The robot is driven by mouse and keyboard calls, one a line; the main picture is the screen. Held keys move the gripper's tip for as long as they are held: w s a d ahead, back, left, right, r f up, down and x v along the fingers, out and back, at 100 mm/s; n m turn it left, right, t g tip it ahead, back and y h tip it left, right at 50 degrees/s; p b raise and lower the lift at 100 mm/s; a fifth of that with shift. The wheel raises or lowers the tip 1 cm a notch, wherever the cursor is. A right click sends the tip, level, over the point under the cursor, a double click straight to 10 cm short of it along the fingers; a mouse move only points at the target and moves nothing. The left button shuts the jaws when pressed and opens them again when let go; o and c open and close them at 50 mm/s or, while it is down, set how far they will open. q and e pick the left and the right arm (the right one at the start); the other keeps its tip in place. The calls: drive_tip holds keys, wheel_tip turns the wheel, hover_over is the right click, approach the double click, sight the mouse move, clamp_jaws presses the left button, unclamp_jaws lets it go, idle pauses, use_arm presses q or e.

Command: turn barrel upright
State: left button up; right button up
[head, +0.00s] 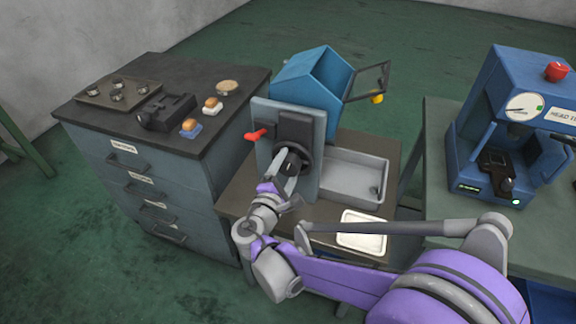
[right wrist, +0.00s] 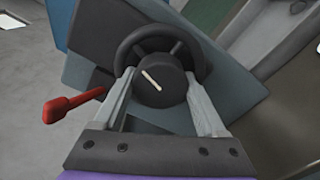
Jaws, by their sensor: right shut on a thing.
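The blue faceted barrel (head: 306,76) is tilted at the back of the machine, its open mouth facing up and to the right. In front of it stands a grey upright plate (head: 262,130) with a black handwheel (head: 303,143). The handwheel's round hub knob (right wrist: 158,88) carries a white line, slanted in the right wrist view. My right gripper (head: 286,173) is shut on this knob, one finger on each side; its fingers (right wrist: 160,92) show around it in the right wrist view. My left gripper is not in view.
A red lever (head: 257,134) sticks out left of the plate; it also shows in the right wrist view (right wrist: 72,105). A grey tray (head: 350,178) and a white tray (head: 361,231) lie to the right. A dark-topped cabinet (head: 150,100) stands left, a blue press (head: 510,125) right.

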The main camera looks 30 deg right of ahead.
drive_tip(key=shift+n, duration=1.6)
drive_tip(key=shift+f, duration=0.1)
drive_tip(key=o, duration=1.3)
drive_tip(key=shift+a, duration=0.1)
drive_tip(key=v, duration=1)
drive_tip(key=shift+s+a, duration=0.25)
drive_tip(key=shift+s, duration=0.05)
